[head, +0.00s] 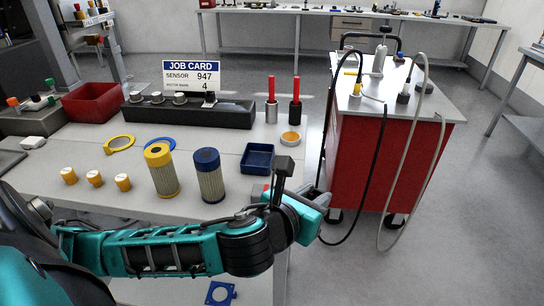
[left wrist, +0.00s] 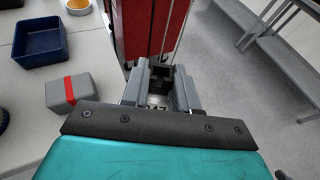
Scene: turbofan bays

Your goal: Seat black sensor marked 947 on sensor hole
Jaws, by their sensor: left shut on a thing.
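My left gripper (head: 320,198) reaches past the right end of the near table. In the left wrist view the gripper (left wrist: 162,70) is shut on a small black sensor (left wrist: 160,80). In the head view I cannot make out the sensor at the fingers. The job card (head: 191,75) reads sensor 947 and a mark of 4. I cannot pick out the sensor hole in either view. My right gripper is out of view.
A dark rack (head: 200,115) stands at the table's back. A blue tray (head: 257,157), blue filter (head: 208,175) and yellow filter (head: 161,170) stand near my arm. A grey block with red stripe (left wrist: 74,91) lies beside the gripper. A red cart (head: 360,165) with hoses stands to the right.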

